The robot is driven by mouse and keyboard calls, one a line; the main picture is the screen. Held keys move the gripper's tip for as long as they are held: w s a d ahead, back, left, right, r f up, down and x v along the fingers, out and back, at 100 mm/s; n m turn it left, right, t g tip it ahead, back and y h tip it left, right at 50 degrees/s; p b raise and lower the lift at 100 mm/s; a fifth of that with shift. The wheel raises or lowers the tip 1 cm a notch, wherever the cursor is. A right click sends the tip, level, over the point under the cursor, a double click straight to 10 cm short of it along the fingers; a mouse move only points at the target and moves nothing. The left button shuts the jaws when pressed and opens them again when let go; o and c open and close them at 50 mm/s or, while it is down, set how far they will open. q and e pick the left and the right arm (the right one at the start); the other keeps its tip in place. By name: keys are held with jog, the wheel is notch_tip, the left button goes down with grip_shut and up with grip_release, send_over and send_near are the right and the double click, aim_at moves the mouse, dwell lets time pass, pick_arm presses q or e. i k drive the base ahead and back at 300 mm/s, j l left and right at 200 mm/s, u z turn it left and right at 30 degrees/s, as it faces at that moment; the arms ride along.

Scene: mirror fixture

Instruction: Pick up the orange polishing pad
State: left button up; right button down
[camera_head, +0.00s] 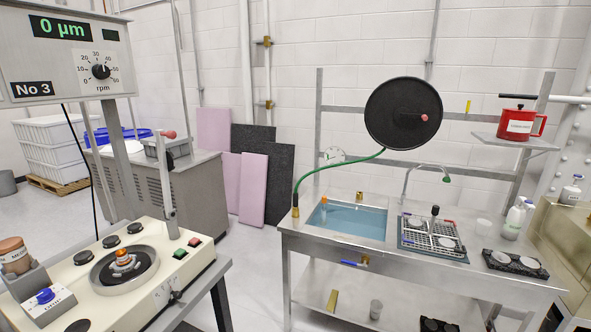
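No flat orange pad can be made out clearly. A small piece with an orange top (122,255) sits at the centre of the dark round plate (100,275) on the cream polishing machine at the lower left. Another small orange item (323,201) stands at the back left of the water-filled basin (350,222). I cannot tell whether either is the polishing pad. Neither of my grippers is in view.
A steel bench (330,250) holds the basin, a drying rack (431,240) and a white bottle (514,220). A large black disc (395,113) hangs above the basin. A brown jar (14,256) stands at the far left. Floor shows between machine and bench.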

aim_at(123, 260)
jog(key=u, duration=1.3)
jog(key=l+z, duration=0.2)
jog(key=l, duration=0.15)
jog(key=k, duration=0.05)
